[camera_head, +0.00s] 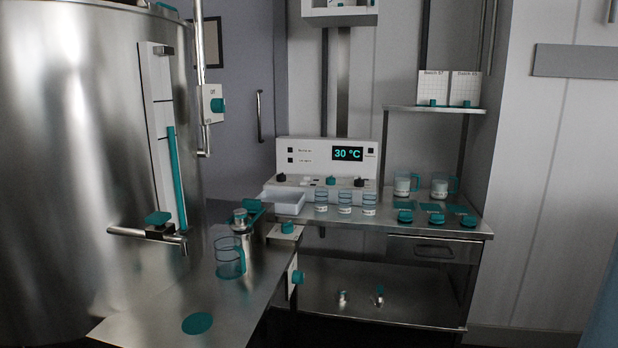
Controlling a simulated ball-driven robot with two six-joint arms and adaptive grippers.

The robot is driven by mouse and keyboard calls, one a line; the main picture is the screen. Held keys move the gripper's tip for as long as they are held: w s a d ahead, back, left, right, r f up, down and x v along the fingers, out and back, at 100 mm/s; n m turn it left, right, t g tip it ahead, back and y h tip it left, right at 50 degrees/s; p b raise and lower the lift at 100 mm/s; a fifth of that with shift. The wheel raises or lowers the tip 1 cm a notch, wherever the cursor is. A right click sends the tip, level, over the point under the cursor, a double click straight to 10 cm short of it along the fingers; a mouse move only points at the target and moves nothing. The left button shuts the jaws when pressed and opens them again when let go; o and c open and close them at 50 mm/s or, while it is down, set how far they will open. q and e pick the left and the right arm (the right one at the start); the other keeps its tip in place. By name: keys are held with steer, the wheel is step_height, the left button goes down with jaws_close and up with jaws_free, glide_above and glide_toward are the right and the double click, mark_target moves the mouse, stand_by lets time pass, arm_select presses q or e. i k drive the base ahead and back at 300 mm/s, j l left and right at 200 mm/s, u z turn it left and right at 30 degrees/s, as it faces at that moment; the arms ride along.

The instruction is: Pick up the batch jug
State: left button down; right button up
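I cannot tell by label which vessel is the batch jug. A clear vessel with teal markings (230,260) stands on the near steel table, in front of a steel can with a teal handle (240,218). Two small clear jugs with teal handles, a left one (402,186) and a right one (439,189), stand upright on the back bench, each with a white label too small to read. Neither of my grippers shows in the head view, and nothing is seen touching these vessels.
A large steel vat (80,150) with a tap (160,233) fills the left. The near table (160,325) has a teal disc (197,323). The back bench (470,230) holds several small jars, teal-topped items and a control panel (300,158) reading 30 °C. A shelf (435,109) hangs above.

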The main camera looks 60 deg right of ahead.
mark_target(439, 180)
steer(key=z, duration=2.55)
steer(key=u, duration=0.45)
steer(key=j+u, duration=0.3)
steer(key=i+j+u, duration=0.15)
steer(key=j+u, duration=0.2)
steer(key=i+j+u, duration=0.1)
steer(key=j+u, duration=0.2)
